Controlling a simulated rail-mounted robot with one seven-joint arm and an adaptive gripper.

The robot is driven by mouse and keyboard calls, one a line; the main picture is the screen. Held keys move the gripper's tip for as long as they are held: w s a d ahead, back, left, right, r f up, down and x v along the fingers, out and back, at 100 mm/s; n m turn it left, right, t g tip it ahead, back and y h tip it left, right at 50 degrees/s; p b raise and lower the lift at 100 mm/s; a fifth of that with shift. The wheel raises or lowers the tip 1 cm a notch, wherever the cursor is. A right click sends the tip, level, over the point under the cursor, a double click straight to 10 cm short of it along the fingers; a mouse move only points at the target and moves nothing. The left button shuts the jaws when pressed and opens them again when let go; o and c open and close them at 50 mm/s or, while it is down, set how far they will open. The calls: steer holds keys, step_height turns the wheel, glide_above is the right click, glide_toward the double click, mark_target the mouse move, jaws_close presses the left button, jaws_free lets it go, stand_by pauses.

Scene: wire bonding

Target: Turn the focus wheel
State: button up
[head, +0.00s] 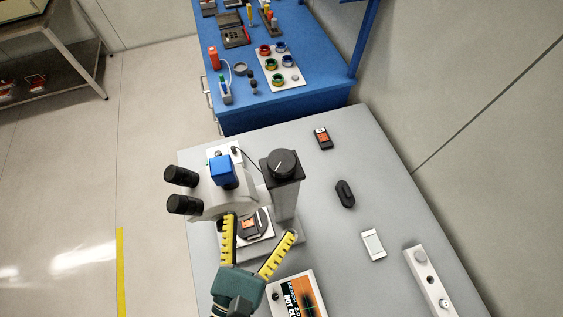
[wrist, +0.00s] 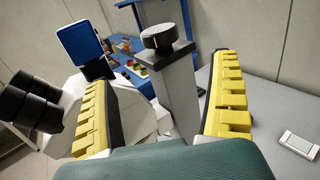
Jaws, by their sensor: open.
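The focus wheel (head: 281,163) is a black round knob with a light mark line, on top of the microscope's grey column (head: 285,203). In the wrist view the wheel (wrist: 163,38) stands above and beyond my fingers, near the middle. The white microscope body (head: 222,203) with black eyepieces (head: 181,190) and a blue block (head: 222,170) is left of the column. My gripper (head: 261,228), with yellow ribbed fingers, is open and empty. It is on the near side of the column, apart from the wheel. In the wrist view the fingers (wrist: 164,95) spread to either side of the column.
A hot plate box (head: 299,295) lies near my gripper. On the grey table's right are a black mouse-like object (head: 345,193), a white device (head: 373,244), a small meter (head: 322,138) and a white bar (head: 430,280). A blue bench (head: 270,115) stands behind.

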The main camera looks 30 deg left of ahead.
mark_target(278, 176)
steer(key=w+p, duration=0.1)
steer(key=w, duration=0.3)
steer(key=w+a+p, duration=0.1)
steer(key=w, duration=0.4)
steer(key=w+a+p, duration=0.1)
steer(key=w, duration=0.3)
steer(key=shift+w+a, duration=0.2)
steer(key=shift+a, duration=0.05)
steer(key=c, duration=1.2)
steer(key=shift+r, duration=0.1)
steer(key=shift+r+y+p, duration=0.1)
steer(key=shift+y+p, duration=0.2)
steer(key=shift+p, duration=0.4)
